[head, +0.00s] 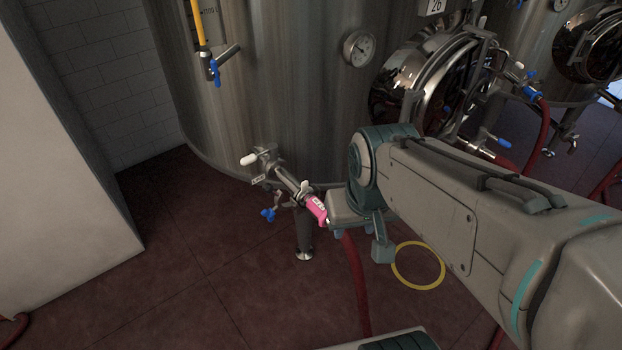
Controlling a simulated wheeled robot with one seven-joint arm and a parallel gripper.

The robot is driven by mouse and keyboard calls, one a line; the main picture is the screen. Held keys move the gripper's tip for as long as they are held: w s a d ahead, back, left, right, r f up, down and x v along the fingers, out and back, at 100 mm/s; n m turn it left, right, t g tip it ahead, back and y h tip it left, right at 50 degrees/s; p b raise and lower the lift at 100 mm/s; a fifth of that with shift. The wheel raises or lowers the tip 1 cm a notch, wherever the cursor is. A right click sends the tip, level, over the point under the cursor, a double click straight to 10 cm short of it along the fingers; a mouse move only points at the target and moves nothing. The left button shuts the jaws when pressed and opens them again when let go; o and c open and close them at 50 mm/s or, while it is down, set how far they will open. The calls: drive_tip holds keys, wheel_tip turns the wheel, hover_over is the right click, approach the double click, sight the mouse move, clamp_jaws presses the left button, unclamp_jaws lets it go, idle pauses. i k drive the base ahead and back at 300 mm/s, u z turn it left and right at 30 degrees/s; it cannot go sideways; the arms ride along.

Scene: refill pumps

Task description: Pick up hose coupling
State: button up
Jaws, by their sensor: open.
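The hose coupling (317,209) is a small pink piece with a pale label, at the end of the metal valve pipe (284,177) low on the big steel tank. A red hose (357,285) hangs down to the floor from behind my wrist; its join to the coupling is hidden. My gripper (343,209) is at the coupling's right side, partly hidden by my own wrist. It is open. I cannot tell whether its fingers are around the coupling or only beside it.
The steel tank (265,90) fills the back, with a gauge (359,48) and a round hatch (425,80). Blue-handled valves (215,72) stick out from it. A yellow ring (418,266) shows near the floor, right of the hose. A pale wall (60,160) stands at left.

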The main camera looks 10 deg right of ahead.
sight(308, 200)
drive_tip(key=k, duration=0.5)
drive_tip(key=u, duration=0.7)
drive_tip(key=i, duration=0.8)
drive_tip(key=z, duration=0.45)
